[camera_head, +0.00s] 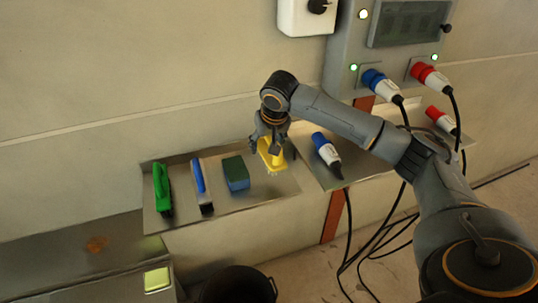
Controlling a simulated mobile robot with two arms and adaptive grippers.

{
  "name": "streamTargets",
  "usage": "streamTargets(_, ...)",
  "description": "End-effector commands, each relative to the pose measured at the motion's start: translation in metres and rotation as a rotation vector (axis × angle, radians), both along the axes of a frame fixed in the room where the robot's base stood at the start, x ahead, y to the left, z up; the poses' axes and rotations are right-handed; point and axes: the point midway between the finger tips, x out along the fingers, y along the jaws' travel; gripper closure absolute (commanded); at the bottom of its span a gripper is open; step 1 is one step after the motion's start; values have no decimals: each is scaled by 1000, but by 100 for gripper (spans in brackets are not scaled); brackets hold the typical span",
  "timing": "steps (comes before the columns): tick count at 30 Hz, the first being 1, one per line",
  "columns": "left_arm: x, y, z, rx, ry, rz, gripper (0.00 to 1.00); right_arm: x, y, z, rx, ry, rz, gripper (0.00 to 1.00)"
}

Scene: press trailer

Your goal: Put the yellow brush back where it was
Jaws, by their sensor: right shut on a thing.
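The yellow brush (271,156) is in the head view near the middle, at the right end of a metal shelf (240,203). My right gripper (271,140) points down and is shut on the brush from above. The fingers hide part of the brush's top. I cannot tell whether the bristles touch the shelf. To its left on the shelf are a green-and-blue sponge (236,174), a blue-handled brush (202,187) and a green brush (162,189). My left gripper is not in view.
A blue plug (326,152) lies on the ledge right of the shelf, with a red plug (441,120) farther right. Blue and red connectors sit in the wall panel (343,70). Cables hang to the floor. A dark bin (238,286) stands below the shelf, beside a metal counter (60,265).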

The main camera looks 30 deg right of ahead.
Motion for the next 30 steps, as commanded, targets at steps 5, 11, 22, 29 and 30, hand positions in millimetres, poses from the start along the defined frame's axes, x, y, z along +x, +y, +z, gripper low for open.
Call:
streamTargets(5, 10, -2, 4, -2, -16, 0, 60, 16, -16, -31, 0, 4, 1, 67)
streamTargets(11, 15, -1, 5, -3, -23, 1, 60, 25, -24, -45, 0, 3, 2, 67)
streamTargets(22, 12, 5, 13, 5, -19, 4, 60, 27, -26, -80, -1, 1, 4, 67)
streamTargets(29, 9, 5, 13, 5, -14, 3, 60, 27, -26, -81, 0, 2, 4, 67)
streamTargets(30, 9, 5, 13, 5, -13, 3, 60, 27, -26, -82, 0, 2, 4, 67)
